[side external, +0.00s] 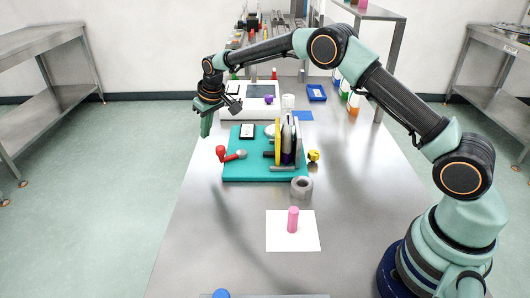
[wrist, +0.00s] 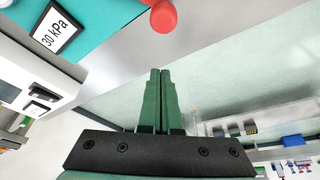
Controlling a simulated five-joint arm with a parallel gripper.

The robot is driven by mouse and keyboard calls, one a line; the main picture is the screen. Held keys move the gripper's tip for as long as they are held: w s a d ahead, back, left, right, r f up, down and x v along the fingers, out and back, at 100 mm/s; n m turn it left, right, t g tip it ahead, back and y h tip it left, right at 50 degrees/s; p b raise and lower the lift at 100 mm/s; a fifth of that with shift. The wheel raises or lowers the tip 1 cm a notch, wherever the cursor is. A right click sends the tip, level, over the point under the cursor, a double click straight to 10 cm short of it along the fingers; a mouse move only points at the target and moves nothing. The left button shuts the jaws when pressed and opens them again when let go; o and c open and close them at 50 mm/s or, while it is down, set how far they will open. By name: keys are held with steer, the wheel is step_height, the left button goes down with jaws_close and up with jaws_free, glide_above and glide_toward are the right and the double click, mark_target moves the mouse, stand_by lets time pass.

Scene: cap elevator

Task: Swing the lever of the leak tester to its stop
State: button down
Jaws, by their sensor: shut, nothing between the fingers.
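The leak tester has a flat teal base (side external: 262,172) on the steel table. Its lever (side external: 233,156) has a red ball knob (side external: 221,152) hanging past the base's left edge, and a grey pivot end on the base. My gripper (side external: 205,134) is shut and empty, pointing down, above and left of the knob in the side view. In the wrist view, the closed green fingertips (wrist: 160,71) are apart from the red knob (wrist: 163,16), which lies beyond them. The teal base (wrist: 95,25) shows at top left with its "30 kPa" label (wrist: 60,27).
A yellow plate (side external: 278,142) and dark upright parts stand on the base. A grey ring (side external: 301,187) and a pink peg (side external: 293,220) on a white sheet (side external: 277,239) are nearer. A white machine (side external: 232,105) stands behind. Left of the table edge is open floor.

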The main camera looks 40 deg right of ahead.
steer(key=x, duration=0.3)
steer(key=shift+f, duration=0.3)
steer(key=shift+s+r, duration=0.15)
steer(key=shift+s, duration=0.2)
steer(key=shift+s+d, duration=0.15)
steer(key=shift+s, duration=0.65)
steer(key=shift+s+d, duration=0.1)
steer(key=shift+s, duration=0.7)
steer(key=shift+s+a, duration=0.1)
